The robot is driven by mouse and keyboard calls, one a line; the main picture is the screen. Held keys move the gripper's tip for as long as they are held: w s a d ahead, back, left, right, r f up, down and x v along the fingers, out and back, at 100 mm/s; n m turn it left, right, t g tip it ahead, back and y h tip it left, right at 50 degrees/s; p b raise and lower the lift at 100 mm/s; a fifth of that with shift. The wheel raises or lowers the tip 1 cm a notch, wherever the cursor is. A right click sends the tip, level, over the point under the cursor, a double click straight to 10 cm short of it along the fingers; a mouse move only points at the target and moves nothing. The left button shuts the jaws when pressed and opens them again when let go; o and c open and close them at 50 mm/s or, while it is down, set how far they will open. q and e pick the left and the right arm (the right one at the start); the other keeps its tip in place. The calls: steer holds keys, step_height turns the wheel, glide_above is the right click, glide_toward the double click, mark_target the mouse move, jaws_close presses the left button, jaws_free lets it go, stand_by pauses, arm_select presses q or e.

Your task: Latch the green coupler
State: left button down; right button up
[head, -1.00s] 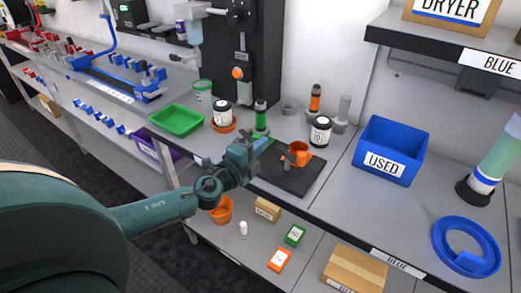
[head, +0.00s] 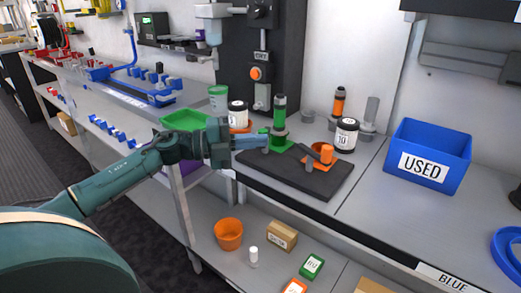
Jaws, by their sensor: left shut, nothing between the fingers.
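The green coupler (head: 281,145) sits at the back left of a dark board on the bench. A dark cylinder with green bands (head: 279,111) stands upright just behind it or in it; I cannot tell which. An orange coupler (head: 320,153) with a grey lever sits on the same dark board (head: 295,178), to the right. My left gripper (head: 264,141) is shut and empty, its blue fingers pointing right. Its tips are right at the left side of the green coupler; whether they touch is unclear. The green coupler's left part is partly hidden by the fingers. My right gripper is out of view.
A green tray (head: 185,119) lies behind my left wrist. A black-and-white jar (head: 346,135) stands behind the orange coupler, another (head: 238,115) left of the green cylinder. A blue USED bin (head: 432,145) stands right. The lower shelf holds an orange pot (head: 228,235).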

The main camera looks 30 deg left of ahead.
arm_select(q)
steer(key=shift+a+r, duration=0.15)
steer(key=shift+a, duration=0.45)
steer(key=shift+a+r, duration=0.15)
steer(key=shift+a, duration=0.4)
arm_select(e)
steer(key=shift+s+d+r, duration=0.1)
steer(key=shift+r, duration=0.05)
arm_select(q)
steer(key=shift+a, duration=0.2)
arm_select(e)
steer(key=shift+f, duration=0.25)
arm_select(q)
steer(key=shift+a, duration=0.1)
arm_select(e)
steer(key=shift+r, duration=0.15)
